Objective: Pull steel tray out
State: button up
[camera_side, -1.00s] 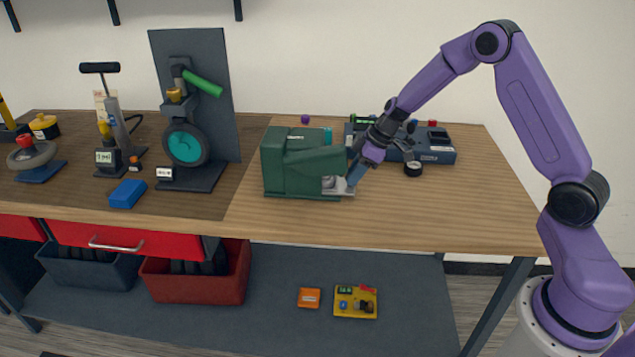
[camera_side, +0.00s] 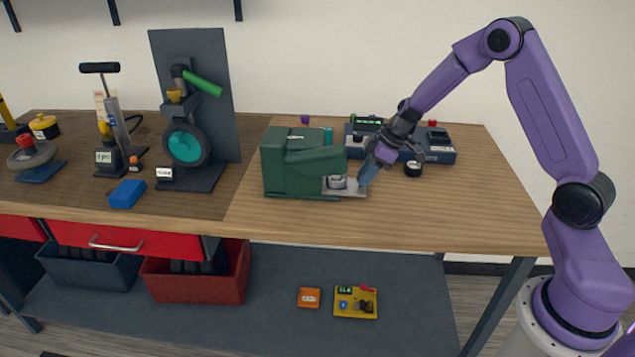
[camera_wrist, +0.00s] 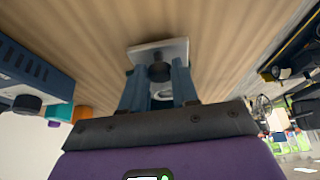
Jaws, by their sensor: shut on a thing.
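The steel tray (camera_side: 352,191) sticks out of the right side of a green machine (camera_side: 290,165) on the bench. A small round metallic item (camera_side: 337,181) sits on the tray near the machine opening. My gripper (camera_side: 363,182) is at the tray's outer end, pointing down and left. In the wrist view my gripper (camera_wrist: 159,78) has its two blue fingers on either side of a dark knob (camera_wrist: 159,71) in front of the pale tray plate (camera_wrist: 175,48). The gripper is shut on the tray at this knob. The tray's inner end is hidden inside the machine.
A blue-grey device (camera_side: 436,150) lies behind my gripper, with a black-and-white round part (camera_side: 413,168) in front of it. The bench right of the tray is clear. A test stand (camera_side: 190,120) and a blue block (camera_side: 127,194) are on the left.

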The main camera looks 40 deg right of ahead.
jog(key=shift+s+d, duration=1.25)
jog(key=shift+d, duration=0.15)
jog(key=shift+s+d, duration=0.6)
jog(key=shift+s, duration=0.05)
jog(key=shift+a, duration=0.1)
jog(key=shift+w+a, duration=0.1)
jog(key=shift+w, duration=0.05)
jog(key=shift+s+d, duration=0.2)
jog(key=o, duration=1.4)
